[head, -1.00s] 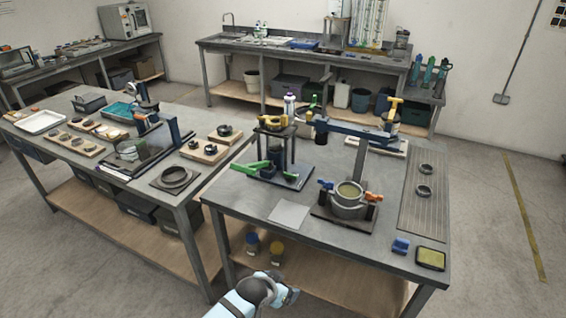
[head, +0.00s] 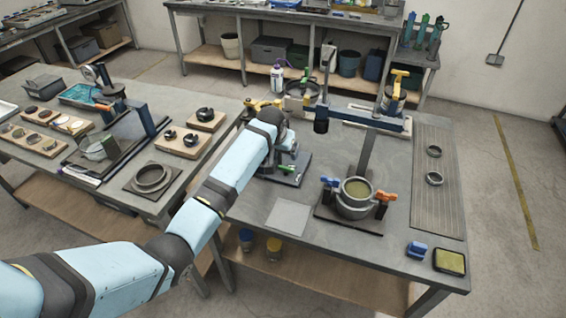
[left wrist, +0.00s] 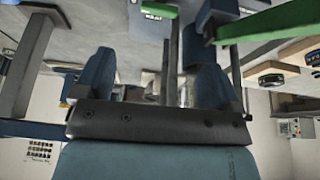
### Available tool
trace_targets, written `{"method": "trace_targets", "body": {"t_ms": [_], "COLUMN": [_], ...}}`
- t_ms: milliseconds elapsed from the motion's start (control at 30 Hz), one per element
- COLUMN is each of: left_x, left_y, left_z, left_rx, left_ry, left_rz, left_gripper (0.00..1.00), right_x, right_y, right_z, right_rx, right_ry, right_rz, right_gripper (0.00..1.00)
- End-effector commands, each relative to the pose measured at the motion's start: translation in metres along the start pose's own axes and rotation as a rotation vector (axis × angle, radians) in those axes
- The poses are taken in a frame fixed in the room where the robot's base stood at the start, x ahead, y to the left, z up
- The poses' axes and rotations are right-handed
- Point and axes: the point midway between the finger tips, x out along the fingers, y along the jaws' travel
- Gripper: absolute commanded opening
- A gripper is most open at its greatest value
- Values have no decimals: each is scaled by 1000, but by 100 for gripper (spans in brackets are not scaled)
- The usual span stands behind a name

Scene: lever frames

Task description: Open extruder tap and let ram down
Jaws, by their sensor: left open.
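A small stand, which looks like the extruder, is at the table's back left in the head view. A green bar (left wrist: 270,28) lies right of the fingers, close to the right one. I cannot tell whether they touch.
A pot (head: 355,200) with blue and orange clamps stands right of the stand. A blue beam (head: 350,121) on a post reaches over the table behind it. A grey sheet (head: 288,216) lies in front. A blue block (head: 416,249) is at the front right.

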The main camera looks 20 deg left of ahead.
Motion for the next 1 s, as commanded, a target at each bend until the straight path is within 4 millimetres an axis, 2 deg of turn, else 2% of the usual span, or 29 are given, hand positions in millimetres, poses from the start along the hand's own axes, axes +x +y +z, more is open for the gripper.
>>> {"method": "trace_targets", "body": {"t_ms": [167, 400, 600, 800, 1000], "left_x": [30, 81, 113, 128, 130], "left_y": [0, 0, 0, 0, 0], "left_z": [0, 0, 0, 0, 0], "left_rx": [1, 1, 0, 1, 1], "left_ry": [-4, -2, 0, 1, 3], "left_rz": [-1, 0, 0, 0, 0], "left_gripper": [89, 89, 89, 89, 89], "right_x": [-4, -4, 0, 2, 2], "right_y": [0, 1, 1, 1, 0], "right_z": [2, 3, 3, 3, 3], "right_rx": [-1, -1, -2, -2, -1], "right_ry": [-9, -10, -4, -1, -1], "right_rz": [0, 1, 2, 1, 0], "right_gripper": [43, 43, 43, 43, 43]}}
